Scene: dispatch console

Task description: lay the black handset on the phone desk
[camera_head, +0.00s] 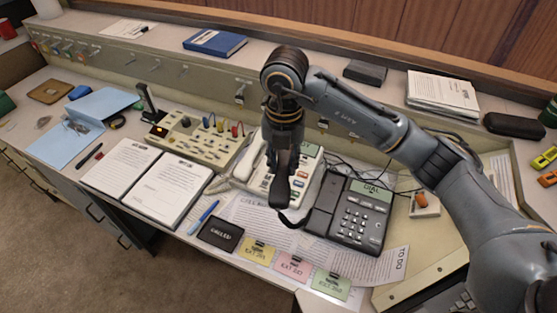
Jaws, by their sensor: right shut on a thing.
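My right gripper (286,142) comes in from the right over the middle of the desk, pointing down. It is shut on the black handset (280,190), which hangs steeply with its lower end downward, in front of a white phone (272,186). The gripper's fingers partly hide the handset's upper part. A black desk phone (360,215) with a keypad stands just right of the handset, on the phone desk (115,83). Whether the handset touches anything below is unclear. My left gripper is not in view.
A switch panel (205,138), open white binder (147,178), blue pen (204,217), dark sign (220,234) and several coloured cards (292,266) crowd the desk. A raised shelf behind holds a blue book (215,42) and papers (441,92). Loose cables lie behind the black phone.

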